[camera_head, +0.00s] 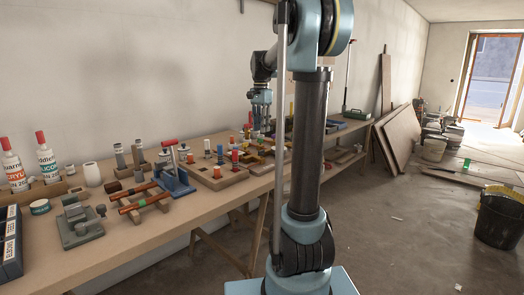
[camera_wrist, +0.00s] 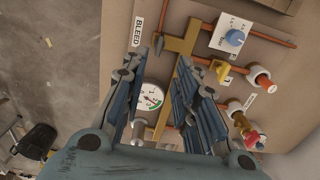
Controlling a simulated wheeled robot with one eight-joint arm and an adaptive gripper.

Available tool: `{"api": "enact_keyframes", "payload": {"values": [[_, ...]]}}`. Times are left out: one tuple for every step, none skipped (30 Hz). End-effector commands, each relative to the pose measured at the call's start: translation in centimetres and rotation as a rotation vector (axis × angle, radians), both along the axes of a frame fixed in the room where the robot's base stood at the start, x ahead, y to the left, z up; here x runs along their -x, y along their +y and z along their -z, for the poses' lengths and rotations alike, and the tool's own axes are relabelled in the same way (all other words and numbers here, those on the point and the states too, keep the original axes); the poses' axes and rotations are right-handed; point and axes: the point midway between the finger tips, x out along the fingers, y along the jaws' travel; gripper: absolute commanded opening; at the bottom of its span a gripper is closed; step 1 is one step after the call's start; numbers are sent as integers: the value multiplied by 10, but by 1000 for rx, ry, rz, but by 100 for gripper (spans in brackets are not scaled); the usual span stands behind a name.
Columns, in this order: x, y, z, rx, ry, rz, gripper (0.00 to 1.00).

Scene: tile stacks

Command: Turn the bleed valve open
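In the wrist view, a white BLEED label (camera_wrist: 137,32) is fixed to a light board. Beside it is a brass cross-shaped piece (camera_wrist: 178,45), which looks like the bleed valve; its long bar runs down between my fingers. My gripper (camera_wrist: 163,58) is open, with one finger on each side of this bar. I cannot tell whether either finger touches it. In the head view my gripper (camera_head: 262,118) points down over the far part of the bench, and the valve cannot be made out there.
The board also carries a round gauge (camera_wrist: 151,97), a blue knob (camera_wrist: 235,38), a yellow handle (camera_wrist: 220,71), a red knob (camera_wrist: 252,136) and copper pipes. The long bench (camera_head: 150,245) is crowded with bottles, blocks and clamps.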

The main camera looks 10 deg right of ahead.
Motion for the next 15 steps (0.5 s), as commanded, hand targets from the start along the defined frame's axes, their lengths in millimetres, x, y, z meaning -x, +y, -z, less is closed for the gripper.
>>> {"api": "enact_keyframes", "payload": {"values": [[0,0,9,0,0,0,28],[0,0,15,0,0,0,28],[0,-1,21,0,0,1,28],[0,-1,27,0,0,1,28],[0,-1,32,0,0,1,28],[0,-1,39,0,0,1,28],[0,-1,44,0,0,2,28],[0,-2,49,0,0,2,28],[0,-2,56,0,0,2,28],[0,-2,61,0,0,2,28],[0,-2,66,0,0,3,28],[0,-2,72,0,0,3,28],[0,-3,76,0,0,3,28],[0,-3,80,0,0,3,28],[0,-3,85,0,0,4,28]]}}
